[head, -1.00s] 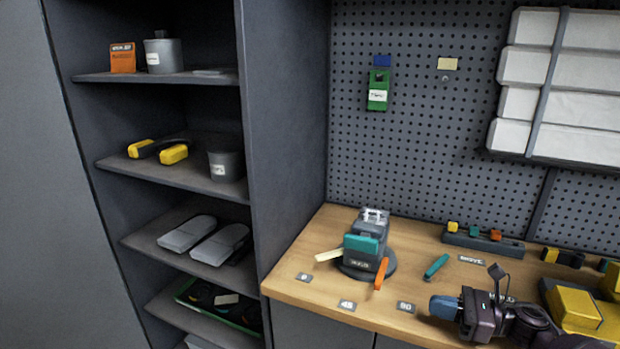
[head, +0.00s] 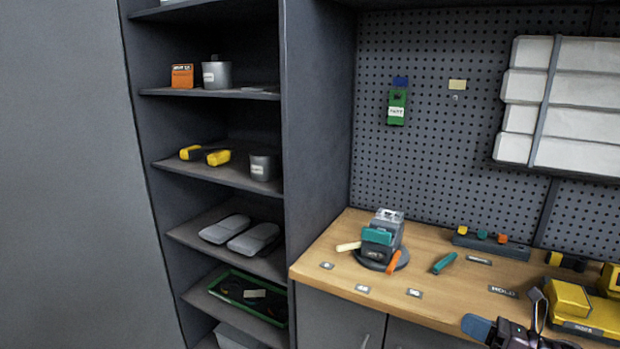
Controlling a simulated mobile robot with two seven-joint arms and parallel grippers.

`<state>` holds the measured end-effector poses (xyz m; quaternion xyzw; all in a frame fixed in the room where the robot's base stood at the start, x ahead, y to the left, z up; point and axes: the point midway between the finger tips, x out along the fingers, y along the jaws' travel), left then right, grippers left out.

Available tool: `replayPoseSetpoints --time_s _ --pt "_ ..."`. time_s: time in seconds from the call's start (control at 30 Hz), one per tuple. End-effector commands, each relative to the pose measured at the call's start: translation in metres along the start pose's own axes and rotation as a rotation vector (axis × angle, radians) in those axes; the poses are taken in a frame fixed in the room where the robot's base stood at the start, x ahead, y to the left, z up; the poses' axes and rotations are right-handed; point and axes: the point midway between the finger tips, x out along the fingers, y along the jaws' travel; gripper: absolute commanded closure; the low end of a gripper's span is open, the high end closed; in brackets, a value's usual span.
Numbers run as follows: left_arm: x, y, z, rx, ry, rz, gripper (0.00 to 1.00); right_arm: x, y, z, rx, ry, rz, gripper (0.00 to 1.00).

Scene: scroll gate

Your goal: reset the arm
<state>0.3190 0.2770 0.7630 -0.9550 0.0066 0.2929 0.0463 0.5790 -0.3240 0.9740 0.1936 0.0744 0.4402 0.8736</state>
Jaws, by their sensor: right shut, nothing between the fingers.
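My right gripper (head: 478,327) shows at the bottom right of the head view, with its blue tip pointing left. It is shut and empty, in front of the workbench's (head: 455,298) front edge. Most of its arm is cut off by the bottom of the picture. My left gripper is not in view.
A device on a round base (head: 383,240) stands at the bench's left end, with a teal tool (head: 444,263) lying to its right. A yellow case (head: 585,307) is near the right gripper. A grey shelf unit (head: 303,150) stands left of the bench.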

Motion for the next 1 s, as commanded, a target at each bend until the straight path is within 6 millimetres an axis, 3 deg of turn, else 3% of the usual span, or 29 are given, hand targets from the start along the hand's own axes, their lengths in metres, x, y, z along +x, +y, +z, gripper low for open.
replayPoseSetpoints --time_s 0.17,0.27,0.37,0.47,0.6,0.7,0.83,1.0 --pt "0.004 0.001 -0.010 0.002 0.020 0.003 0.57 0.011 -0.008 0.026 0.397 -0.186 -0.114 1.00" --pt "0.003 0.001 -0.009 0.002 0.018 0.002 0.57 0.011 -0.011 0.023 0.694 -0.322 -0.168 1.00" --pt "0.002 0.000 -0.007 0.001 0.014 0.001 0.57 0.005 -0.012 0.005 1.026 -0.471 -0.218 1.00" --pt "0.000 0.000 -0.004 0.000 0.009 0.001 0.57 -0.007 -0.009 -0.029 1.389 -0.638 -0.267 1.00" --pt "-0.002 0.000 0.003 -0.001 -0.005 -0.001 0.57 -0.033 0.009 -0.099 1.901 -0.897 -0.347 1.00" --pt "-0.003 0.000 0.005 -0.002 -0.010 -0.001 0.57 -0.051 0.032 -0.149 2.171 -1.057 -0.405 1.00" --pt "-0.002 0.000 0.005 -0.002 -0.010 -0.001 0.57 -0.074 0.069 -0.203 2.388 -1.210 -0.476 1.00" --pt "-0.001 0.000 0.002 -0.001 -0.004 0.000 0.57 -0.100 0.109 -0.249 2.496 -1.332 -0.525 1.00"
